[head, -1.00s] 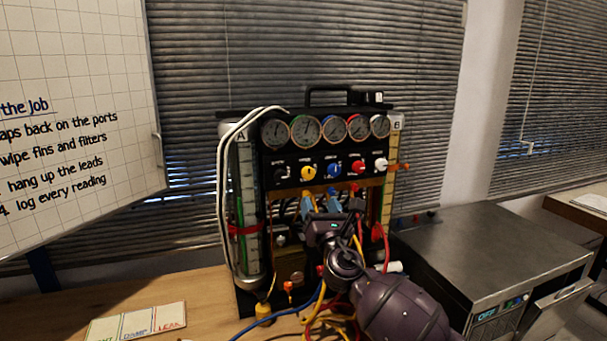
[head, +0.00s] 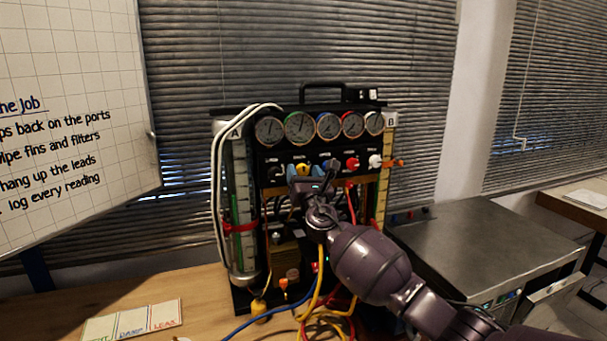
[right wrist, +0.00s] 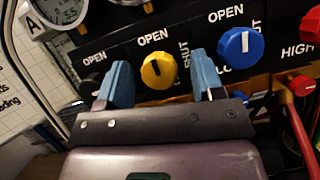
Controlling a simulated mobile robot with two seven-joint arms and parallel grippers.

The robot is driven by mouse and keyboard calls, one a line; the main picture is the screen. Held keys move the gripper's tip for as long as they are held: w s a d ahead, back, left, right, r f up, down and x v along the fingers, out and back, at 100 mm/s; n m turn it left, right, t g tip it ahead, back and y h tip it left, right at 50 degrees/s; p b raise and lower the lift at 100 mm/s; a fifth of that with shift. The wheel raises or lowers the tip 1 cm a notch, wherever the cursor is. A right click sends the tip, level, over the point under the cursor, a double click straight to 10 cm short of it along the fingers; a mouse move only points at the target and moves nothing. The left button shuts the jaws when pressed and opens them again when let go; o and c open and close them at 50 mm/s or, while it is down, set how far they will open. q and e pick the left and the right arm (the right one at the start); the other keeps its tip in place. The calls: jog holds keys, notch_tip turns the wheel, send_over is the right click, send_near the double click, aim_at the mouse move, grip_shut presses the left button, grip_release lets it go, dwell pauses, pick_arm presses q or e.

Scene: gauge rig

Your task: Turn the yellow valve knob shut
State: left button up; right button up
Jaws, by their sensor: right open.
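The yellow valve knob (head: 303,169) is in the row of knobs below the gauges on the black panel. In the right wrist view the yellow knob (right wrist: 159,70) has OPEN printed above it and SHUT to its right; its white mark points up, roughly towards OPEN. My right gripper (head: 305,175) is open, in front of the panel at this knob. In the right wrist view its blue fingers (right wrist: 160,62) stand one on each side of the knob, with gaps showing. My left gripper is not in view.
The blue knob (right wrist: 236,44) is just right of the right finger. Red (head: 352,164) and white (head: 375,161) knobs lie farther right. Hoses (head: 318,300) hang below the panel. A metal-topped unit (head: 480,245) stands to the right, a card (head: 132,320) on the table at left.

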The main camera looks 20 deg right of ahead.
jog(key=shift+w, duration=0.15)
jog(key=c, duration=0.9)
